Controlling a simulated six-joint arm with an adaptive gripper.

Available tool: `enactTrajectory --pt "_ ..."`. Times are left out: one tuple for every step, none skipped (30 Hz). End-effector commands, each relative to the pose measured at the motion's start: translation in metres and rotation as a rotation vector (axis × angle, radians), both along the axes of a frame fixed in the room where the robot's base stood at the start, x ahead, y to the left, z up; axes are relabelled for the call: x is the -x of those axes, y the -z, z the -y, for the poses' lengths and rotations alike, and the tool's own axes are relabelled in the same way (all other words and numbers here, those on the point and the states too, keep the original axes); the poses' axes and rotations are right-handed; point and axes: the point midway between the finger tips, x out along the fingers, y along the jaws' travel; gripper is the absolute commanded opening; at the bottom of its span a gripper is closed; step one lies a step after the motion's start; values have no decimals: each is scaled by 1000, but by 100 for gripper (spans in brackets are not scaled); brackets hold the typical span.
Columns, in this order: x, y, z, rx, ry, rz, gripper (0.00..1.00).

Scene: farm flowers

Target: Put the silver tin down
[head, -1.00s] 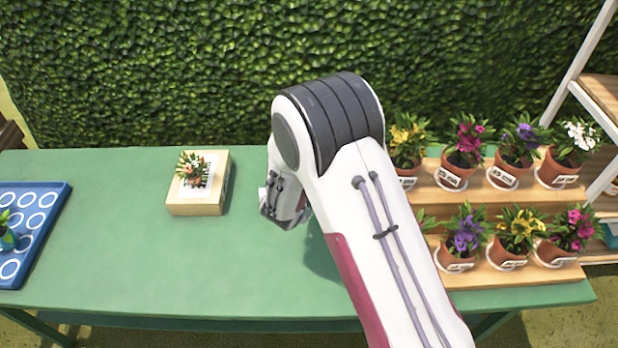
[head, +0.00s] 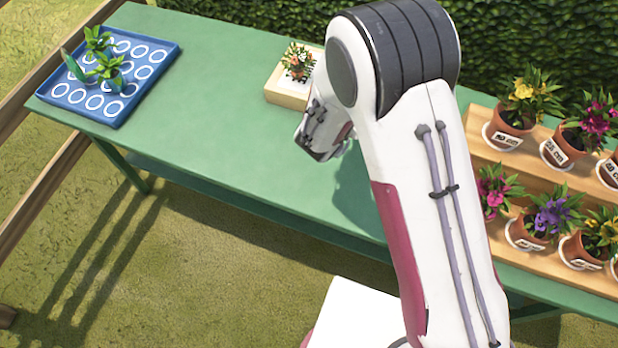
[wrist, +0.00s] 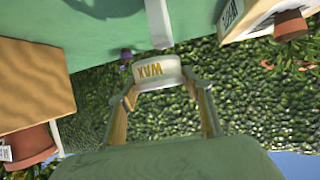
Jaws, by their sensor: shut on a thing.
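The silver tin (wrist: 158,74) shows in the wrist view as a pale, short round tin with the word WAX upside down on its side. My gripper (wrist: 166,88) is shut on it, with one finger on either side. Whether the tin touches a surface cannot be told. In the head view my wrist is over the green table (head: 215,130), just right of a wooden block. The fingers and the tin are hidden there.
A wooden block (head: 290,97) bears a small flowering plant (head: 298,62). A blue tray (head: 150,82) with seedlings is at the far left. Several labelled flower pots stand on a stepped wooden stand (head: 490,150) at the right. The table between tray and block is clear.

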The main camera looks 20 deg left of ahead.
Motion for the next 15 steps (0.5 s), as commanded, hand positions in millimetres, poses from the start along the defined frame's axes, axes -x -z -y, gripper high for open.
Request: enactTrajectory --pt "9 0 -13 0 -19 -1 26" --pt "14 0 -19 -1 -28 -2 26" --pt "21 0 -26 -1 -38 -3 26" --pt "26 0 -32 -1 -44 -4 26" --pt "31 0 -37 -2 -51 -5 26" --pt "38 0 -45 -2 -62 -6 26" --pt "43 0 -50 -3 -67 -6 26" --pt "49 1 -55 -3 -74 -7 26" --pt "56 1 -61 -3 -81 -8 26" --pt "61 1 -65 -3 -87 -9 26" --pt "67 1 -69 -3 -92 -9 26" --pt "75 1 -75 -3 -98 -10 26" --pt "80 1 -79 -3 -103 -10 26" --pt "86 1 -83 -4 -108 -11 26" --pt "93 1 -87 -4 -113 -11 26"
